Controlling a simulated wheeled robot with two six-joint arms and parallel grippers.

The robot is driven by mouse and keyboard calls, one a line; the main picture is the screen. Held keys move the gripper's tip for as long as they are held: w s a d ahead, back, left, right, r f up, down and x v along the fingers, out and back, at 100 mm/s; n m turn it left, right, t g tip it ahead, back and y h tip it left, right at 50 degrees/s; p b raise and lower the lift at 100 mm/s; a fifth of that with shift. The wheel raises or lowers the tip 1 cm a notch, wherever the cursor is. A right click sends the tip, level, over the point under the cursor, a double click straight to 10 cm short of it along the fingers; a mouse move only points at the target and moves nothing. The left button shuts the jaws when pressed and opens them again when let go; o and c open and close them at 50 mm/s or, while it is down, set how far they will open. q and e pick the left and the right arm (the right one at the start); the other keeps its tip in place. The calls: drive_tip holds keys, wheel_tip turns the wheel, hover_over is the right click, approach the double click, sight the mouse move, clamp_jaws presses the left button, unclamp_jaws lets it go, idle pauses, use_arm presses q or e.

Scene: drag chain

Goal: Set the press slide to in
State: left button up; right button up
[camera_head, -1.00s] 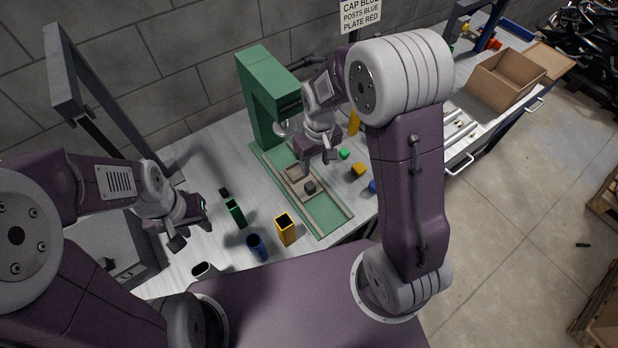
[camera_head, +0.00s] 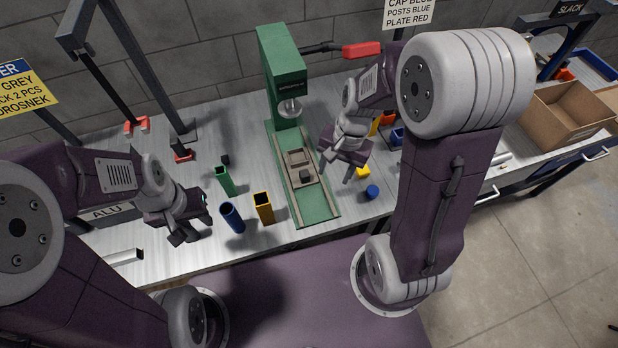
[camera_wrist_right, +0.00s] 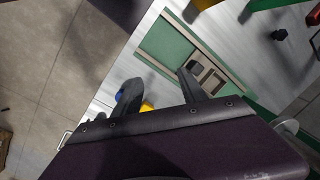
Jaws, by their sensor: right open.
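The green press (camera_head: 283,75) stands at the back of the bench. Its green base (camera_head: 318,208) runs toward me with two tan rails. The tan slide (camera_head: 296,157) sits between the rails around mid-track, in front of the ram, with a dark block (camera_head: 305,176) on it. The slide also shows in the right wrist view (camera_wrist_right: 208,76). My right gripper (camera_head: 337,180) is open and empty, just right of the base, with fingers pointing down. In its wrist view the gripper (camera_wrist_right: 158,92) has one finger close to the slide; contact is unclear. My left gripper (camera_head: 190,236) looks open and empty, left of the tubes.
A red-handled lever (camera_head: 361,50) projects from the press. A cardboard box (camera_head: 565,115) stands far right.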

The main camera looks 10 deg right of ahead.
sight(305, 172)
drive_tip(key=w+a+f+m+y+b, duration=0.2)
drive_tip(key=w+f+m+y+b, duration=0.15)
drive_tip(key=w+m, duration=0.6)
drive_tip(key=shift+m+g+h, duration=0.25)
drive_tip(key=shift+g+h, duration=0.05)
drive_tip(key=shift+h, duration=0.05)
drive_tip(key=x, duration=1)
drive_tip(key=shift+s+a+r+b, duration=0.15)
drive_tip(key=shift+s+a+b, duration=0.05)
drive_tip(key=shift+s+b, duration=0.2)
clamp_jaws()
drive_tip(key=shift+w, duration=0.1)
